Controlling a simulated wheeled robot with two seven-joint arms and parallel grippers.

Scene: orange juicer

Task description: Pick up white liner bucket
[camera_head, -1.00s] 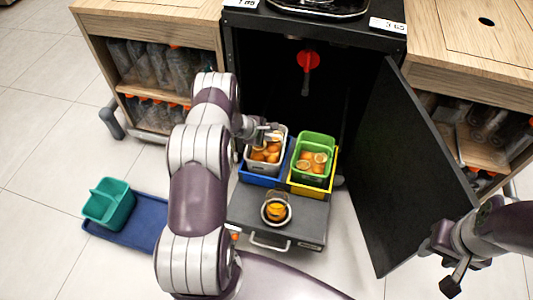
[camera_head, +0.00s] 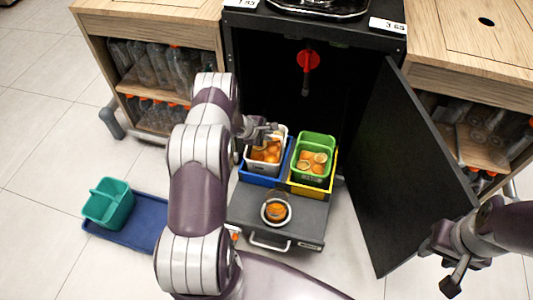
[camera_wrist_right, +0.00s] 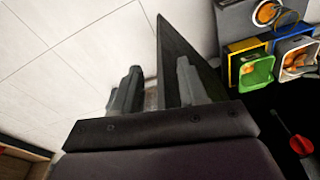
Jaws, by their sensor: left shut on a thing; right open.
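My left gripper (camera_head: 270,133) is shut on the bucket's upper rim area; the exact contact is small and partly hidden by the fingers. My right gripper (camera_head: 450,265) is open and empty, off to the right beyond the cabinet door. Its two fingers (camera_wrist_right: 152,92) show apart in the right wrist view.
A green liner bucket (camera_head: 312,142) with orange peels sits in a yellow bin (camera_head: 312,189) right beside the blue one. The open black door (camera_head: 400,165) stands at the right. A teal caddy (camera_head: 108,203) is on a blue mat (camera_head: 135,232).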

